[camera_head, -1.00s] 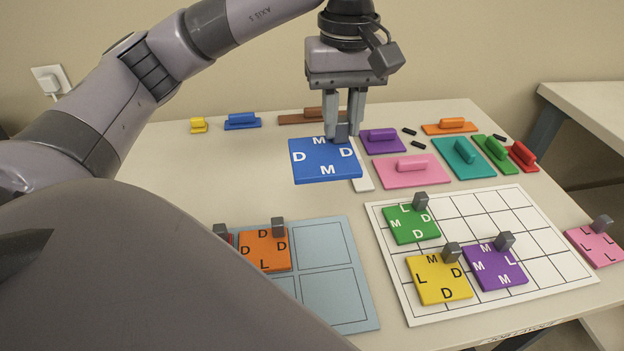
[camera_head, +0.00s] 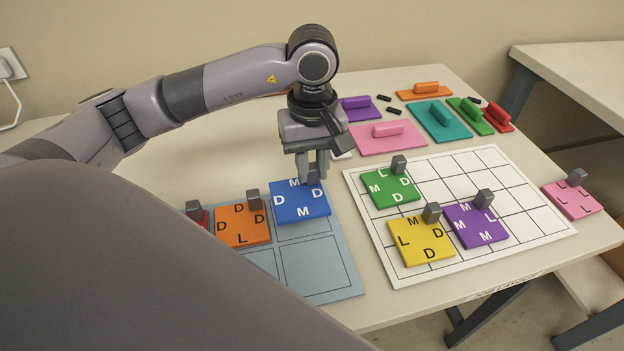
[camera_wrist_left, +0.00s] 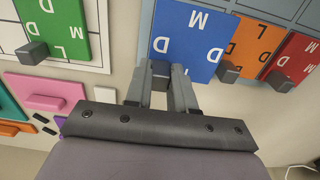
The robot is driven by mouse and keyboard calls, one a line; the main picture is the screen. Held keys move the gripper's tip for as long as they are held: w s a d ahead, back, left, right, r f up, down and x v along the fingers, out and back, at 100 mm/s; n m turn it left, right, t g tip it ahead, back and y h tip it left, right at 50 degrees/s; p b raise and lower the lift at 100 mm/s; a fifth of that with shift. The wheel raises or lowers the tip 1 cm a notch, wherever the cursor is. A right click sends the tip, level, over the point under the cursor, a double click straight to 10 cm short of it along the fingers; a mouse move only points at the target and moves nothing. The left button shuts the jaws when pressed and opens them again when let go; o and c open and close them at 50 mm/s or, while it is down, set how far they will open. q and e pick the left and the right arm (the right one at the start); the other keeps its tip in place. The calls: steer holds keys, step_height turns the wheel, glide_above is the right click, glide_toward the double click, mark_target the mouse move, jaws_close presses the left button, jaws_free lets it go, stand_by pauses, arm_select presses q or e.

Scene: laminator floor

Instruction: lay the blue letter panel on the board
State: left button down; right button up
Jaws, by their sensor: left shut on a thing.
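The blue letter panel (camera_head: 300,207), marked with D and M letters, is held by its grey knob in my left gripper (camera_head: 314,177), which is shut on it. The panel is over the upper right cell of the light blue board (camera_head: 320,265), beside the orange panel (camera_head: 240,228). I cannot tell whether it touches the board or hovers just above. In the left wrist view the blue panel (camera_wrist_left: 188,42) is beyond my fingertips (camera_wrist_left: 160,75), with the orange panel (camera_wrist_left: 250,45) and red panel (camera_wrist_left: 300,58) to its right. My right gripper is not in view.
A white gridded board (camera_head: 480,262) on the right holds green (camera_head: 388,190), yellow (camera_head: 420,245) and purple (camera_head: 472,228) panels with upright knobs. A pink panel (camera_head: 572,202) lies at the table's right edge. The light blue board's lower cells look bare.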

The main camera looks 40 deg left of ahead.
mark_target(312, 183)
arm_select(q)
steer(key=shift+f, duration=1.85)
steer(key=shift+f, duration=0.2)
steer(key=c, duration=1)
jaws_free()
steer(key=shift+o, duration=0.2)
step_height(312, 183, up, 12)
steer(key=shift+r, duration=0.2)
